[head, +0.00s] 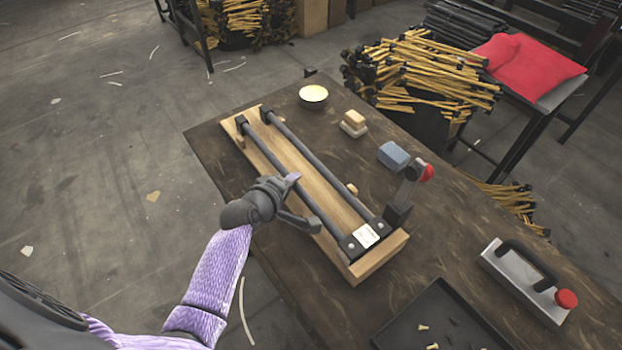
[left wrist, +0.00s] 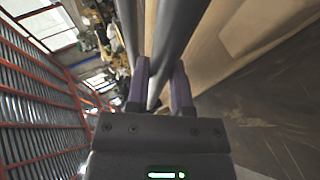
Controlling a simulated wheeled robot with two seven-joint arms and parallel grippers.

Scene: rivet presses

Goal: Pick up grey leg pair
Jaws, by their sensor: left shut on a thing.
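The grey leg pair (head: 318,165) is two long dark grey tubes lying side by side along a wooden fixture (head: 290,160), joined by a block with a pale label at the near end. My left gripper (head: 290,179) is at the left tube, about mid-length. In the left wrist view my purple fingers (left wrist: 161,75) stand either side of a grey tube (left wrist: 172,35) and are shut on it. The pair looks still down in the fixture. My right gripper is not in view.
A lever with a red knob (head: 427,172) stands right of the fixture's near end. A blue block (head: 393,156), small tan blocks (head: 354,119) and a round tin (head: 313,95) lie along the right side.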

